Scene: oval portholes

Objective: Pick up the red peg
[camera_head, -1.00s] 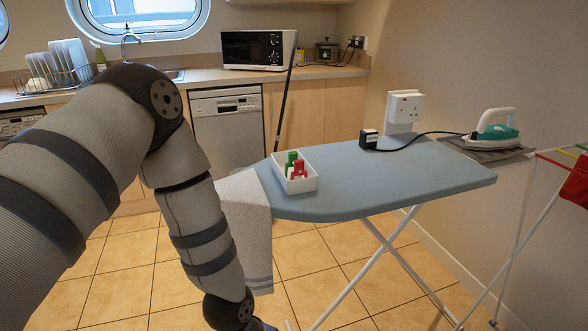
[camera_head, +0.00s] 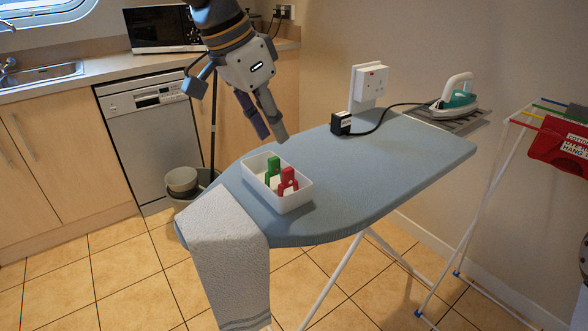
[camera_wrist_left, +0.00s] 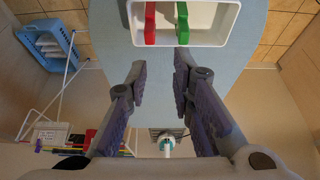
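The red peg (camera_head: 287,184) stands in a white tray (camera_head: 284,207) at the near left end of the ironing board, beside a green peg (camera_head: 272,168). In the left wrist view, the red peg (camera_wrist_left: 150,24) is left of the green peg (camera_wrist_left: 183,22), both inside the tray (camera_wrist_left: 222,24). My left gripper (camera_head: 272,138) hangs behind and above the tray in the head view, fingers pointing down. In the wrist view, its fingers (camera_wrist_left: 160,64) are spread with nothing between them, apart from the pegs.
The blue ironing board (camera_head: 390,165) carries a draped white towel (camera_head: 228,240), a black plug (camera_head: 341,123) with a cable, and an iron (camera_head: 457,95). A drying rack with a red cloth (camera_head: 560,145) stands right. The middle of the board is clear.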

